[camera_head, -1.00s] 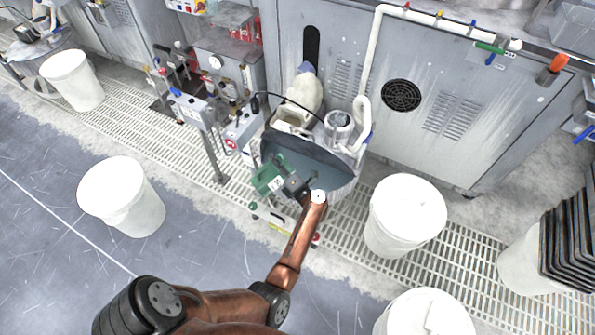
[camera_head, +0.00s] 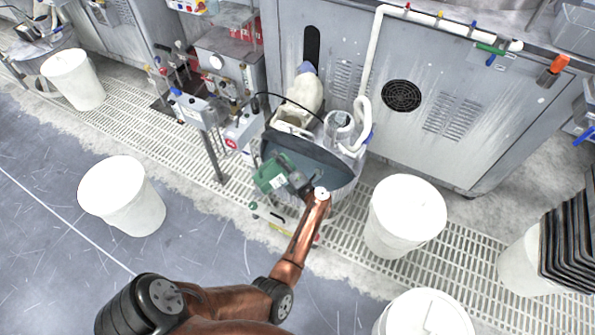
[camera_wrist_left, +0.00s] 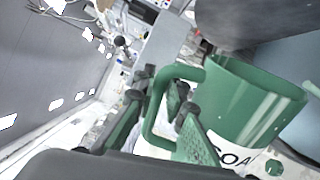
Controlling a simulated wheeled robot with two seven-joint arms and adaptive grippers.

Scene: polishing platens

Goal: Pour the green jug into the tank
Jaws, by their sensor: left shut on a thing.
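The green jug (camera_head: 268,177) is at the front left edge of the tank, over its dark grey half-round lid (camera_head: 310,165). My left gripper (camera_head: 297,184) is shut on its handle. In the left wrist view the jug (camera_wrist_left: 245,95) fills the right side, with a white label partly cut off and its handle (camera_wrist_left: 155,110) between the fingers (camera_wrist_left: 163,117). The jug looks tilted in the head view; I cannot see liquid leaving it. The tank's pale body (camera_head: 345,190) shows below the lid. My right gripper is not in view.
A white bucket (camera_head: 405,220) stands right of the tank and another (camera_head: 122,200) stands left. A cream container (camera_head: 305,95) and white hose (camera_head: 361,115) are behind the lid. A grey cabinet (camera_head: 440,130) closes off the back.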

